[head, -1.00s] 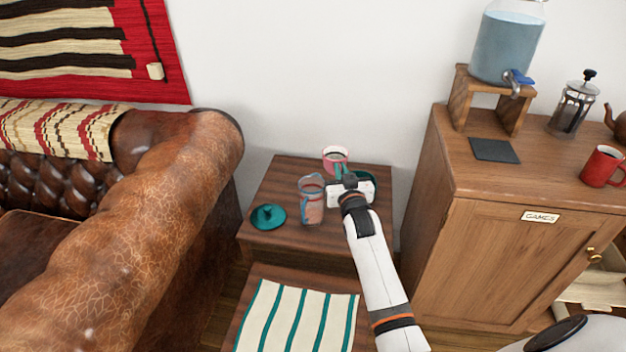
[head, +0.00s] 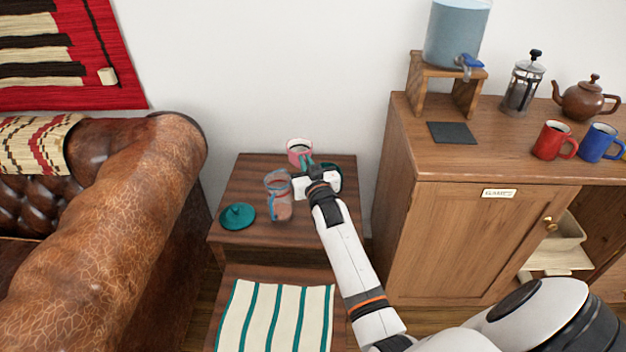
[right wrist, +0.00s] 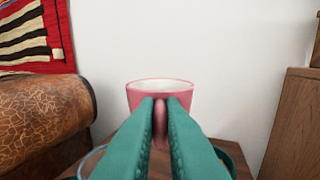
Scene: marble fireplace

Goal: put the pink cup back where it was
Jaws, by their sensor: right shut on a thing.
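The pink cup (head: 299,147) is at the back edge of the small dark wooden side table (head: 250,178). My right gripper (head: 306,163) reaches over the table from the front and is shut on the cup's handle. In the right wrist view the pink cup (right wrist: 160,87) is upright, with its handle between the teal fingers of my right gripper (right wrist: 160,105). I cannot tell whether the cup's base touches the table. My left gripper is not in view.
A clear pitcher (head: 279,198) with blue trim stands just left of my gripper. A teal container is partly hidden behind my gripper. The leather sofa (head: 110,235) and wooden cabinet (head: 440,225) flank the table.

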